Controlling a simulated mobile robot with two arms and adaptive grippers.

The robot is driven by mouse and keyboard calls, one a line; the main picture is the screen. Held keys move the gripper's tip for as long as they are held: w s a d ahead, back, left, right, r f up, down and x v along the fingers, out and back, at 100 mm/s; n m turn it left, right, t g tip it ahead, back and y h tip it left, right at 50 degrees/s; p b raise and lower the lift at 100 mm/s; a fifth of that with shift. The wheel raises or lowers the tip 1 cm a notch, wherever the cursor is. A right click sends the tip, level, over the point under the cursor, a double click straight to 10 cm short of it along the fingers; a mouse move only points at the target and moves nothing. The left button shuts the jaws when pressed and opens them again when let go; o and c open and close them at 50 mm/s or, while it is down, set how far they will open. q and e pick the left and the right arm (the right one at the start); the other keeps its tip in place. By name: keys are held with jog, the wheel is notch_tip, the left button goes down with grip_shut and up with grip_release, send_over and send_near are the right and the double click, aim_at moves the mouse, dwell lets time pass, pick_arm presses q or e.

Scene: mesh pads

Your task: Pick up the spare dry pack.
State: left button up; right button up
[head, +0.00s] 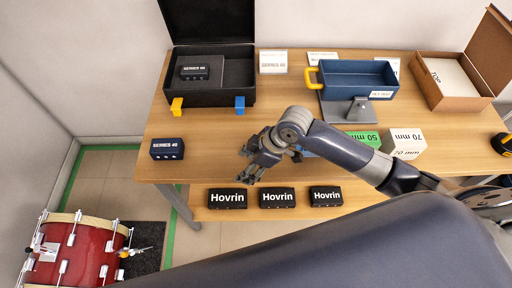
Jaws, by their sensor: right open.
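A small dark blue pack (167,149) with white lettering lies on the left front corner of the table. A similar dark pack (195,72) sits in the open black case (242,92). Three black packs lettered Hovrin are on the lower shelf: one at left (227,199), one in the middle (277,198) and one at right (326,197). No readable label shows which pack is the spare dry pack. My right gripper (249,170) is open and empty over the table's front edge, right of the blue pack and above the shelf packs. My left gripper is out of view.
A blue bin (358,84) with a yellow handle stands on a grey stand. White (404,143) and green (364,138) boxes stand near my right arm. An open cardboard box (447,96) is at right; a red drum (75,252) is on the floor. The table's left front is mostly clear.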

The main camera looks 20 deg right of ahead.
jog(key=w+d+r+n+g, duration=0.1)
jog(key=w+d+r, duration=0.2)
jog(key=d, duration=0.2)
jog(key=w+d+r+n, duration=0.1)
jog(key=w+d+r, duration=0.2)
jog(key=w+d, duration=0.15)
jog(key=shift+h, duration=0.3)
jog(key=x, duration=0.1)
jog(key=p+x, duration=0.1)
jog(key=x, duration=0.3)
jog(key=shift+s+f, duration=0.25)
jog(key=shift+s, duration=0.05)
jog(key=p+x, duration=0.2)
jog(key=x, duration=0.2)
jog(key=shift+f, duration=0.25)
jog(key=shift+w+f, duration=0.1)
jog(key=shift+f, duration=0.25)
jog(key=shift+c, duration=0.2)
jog(key=c, duration=1.1)
